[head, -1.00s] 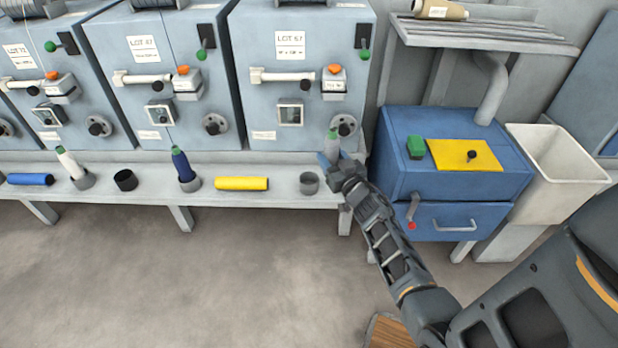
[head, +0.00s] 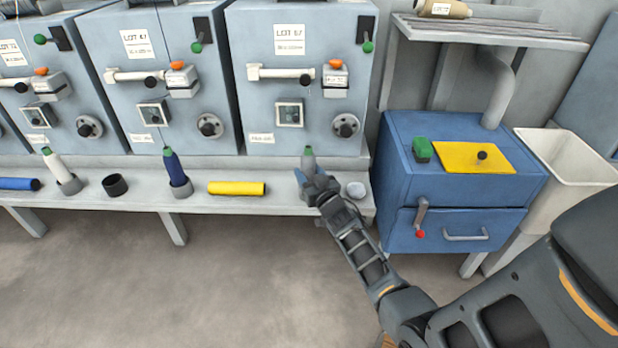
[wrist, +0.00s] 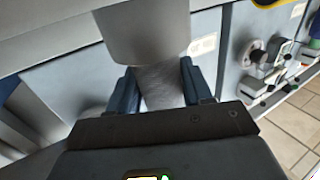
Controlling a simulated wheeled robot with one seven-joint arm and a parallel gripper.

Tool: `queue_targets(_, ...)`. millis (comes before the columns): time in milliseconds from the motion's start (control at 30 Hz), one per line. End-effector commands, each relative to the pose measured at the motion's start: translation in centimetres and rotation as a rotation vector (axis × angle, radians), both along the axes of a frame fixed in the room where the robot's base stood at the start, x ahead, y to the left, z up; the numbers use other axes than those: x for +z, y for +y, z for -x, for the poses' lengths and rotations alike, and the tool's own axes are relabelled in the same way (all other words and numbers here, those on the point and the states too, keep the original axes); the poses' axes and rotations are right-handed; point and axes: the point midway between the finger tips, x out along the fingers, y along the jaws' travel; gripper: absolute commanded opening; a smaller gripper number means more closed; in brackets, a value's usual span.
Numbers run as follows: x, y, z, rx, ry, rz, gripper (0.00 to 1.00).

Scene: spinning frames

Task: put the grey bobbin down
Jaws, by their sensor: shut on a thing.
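The grey bobbin (head: 308,160) has a green tip and stands about upright over the right part of the bench, in front of the right-hand machine. My gripper (head: 312,182) is shut on it. In the wrist view the grey winding (wrist: 160,88) sits between the two blue fingers. A wider grey cylinder (wrist: 145,30) meets the winding there; it looks like the grey cup, but I cannot be sure. In the head view my gripper hides the bobbin's lower end and the cup's place, so I cannot tell whether the bobbin is seated.
On the bench (head: 285,202) are a lying yellow bobbin (head: 237,188), a blue bobbin (head: 176,168) in a cup, an empty black cup (head: 115,185) and a white bobbin (head: 58,166). A pale round piece (head: 356,190) lies just right of my gripper. A blue cabinet (head: 455,180) stands further right.

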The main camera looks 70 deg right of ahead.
Motion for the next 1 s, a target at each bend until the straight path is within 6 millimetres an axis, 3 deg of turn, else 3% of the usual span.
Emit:
queue_targets(433,-0.60,-0.05,0.02,-0.001,-0.001,0.001,0.17)
queue_targets(467,-0.48,-0.05,0.03,-0.001,-0.001,0.001,0.53)
queue_targets(500,-0.46,-0.04,0.04,-0.001,-0.001,0.001,0.56)
queue_targets(700,-0.47,-0.03,0.04,-0.001,-0.001,0.001,0.75)
queue_targets(1000,-0.13,-0.02,0.03,-0.001,-0.001,0.001,0.75)
